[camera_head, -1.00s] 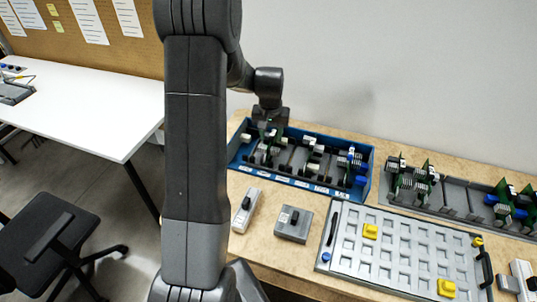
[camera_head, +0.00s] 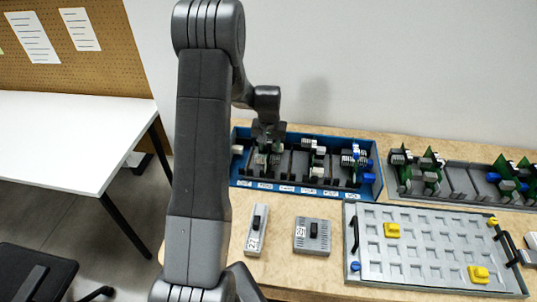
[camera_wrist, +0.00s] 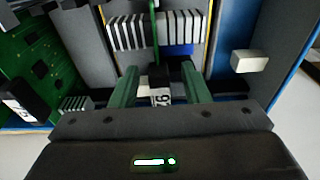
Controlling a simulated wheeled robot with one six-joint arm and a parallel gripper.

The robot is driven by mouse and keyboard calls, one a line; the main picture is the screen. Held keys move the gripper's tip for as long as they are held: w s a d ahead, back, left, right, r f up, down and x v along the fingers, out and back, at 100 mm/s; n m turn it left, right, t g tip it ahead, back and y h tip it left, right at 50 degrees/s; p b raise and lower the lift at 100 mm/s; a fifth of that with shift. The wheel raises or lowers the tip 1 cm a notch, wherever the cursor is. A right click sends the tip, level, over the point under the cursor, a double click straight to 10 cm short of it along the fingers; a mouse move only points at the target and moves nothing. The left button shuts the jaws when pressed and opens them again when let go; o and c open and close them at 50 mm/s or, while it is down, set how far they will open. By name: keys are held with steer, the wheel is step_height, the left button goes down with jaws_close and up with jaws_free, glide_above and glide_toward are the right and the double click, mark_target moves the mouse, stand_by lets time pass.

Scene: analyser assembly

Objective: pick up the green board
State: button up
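Several green boards stand upright in the blue rack (camera_head: 300,190). My gripper (camera_head: 268,134) is over the left part of this rack, pointing down; a board with grey fins (camera_head: 262,158) is just below it. In the wrist view my two green fingers (camera_wrist: 160,84) are apart. Between them is a dark block with a white label, at the near end of a thin green board (camera_wrist: 155,32) seen edge-on, with white fins beside it. I see gaps between the block and both fingers. Another green board (camera_wrist: 45,60) shows its face at the left of the wrist view.
A grey rack (camera_head: 455,182) with more green boards stands to the right. A grey tray (camera_head: 425,250) with yellow pieces lies in front. Two small grey devices (camera_head: 257,229) (camera_head: 312,236) lie before the blue rack. A white block (camera_wrist: 249,61) is right of my fingers.

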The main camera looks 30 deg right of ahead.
jaws_close()
step_height(320, 180, up, 18)
steer(key=p, duration=0.6)
steer(key=shift+f+b, duration=2.95)
steer(key=shift+f, duration=1.35)
stand_by(1.9)
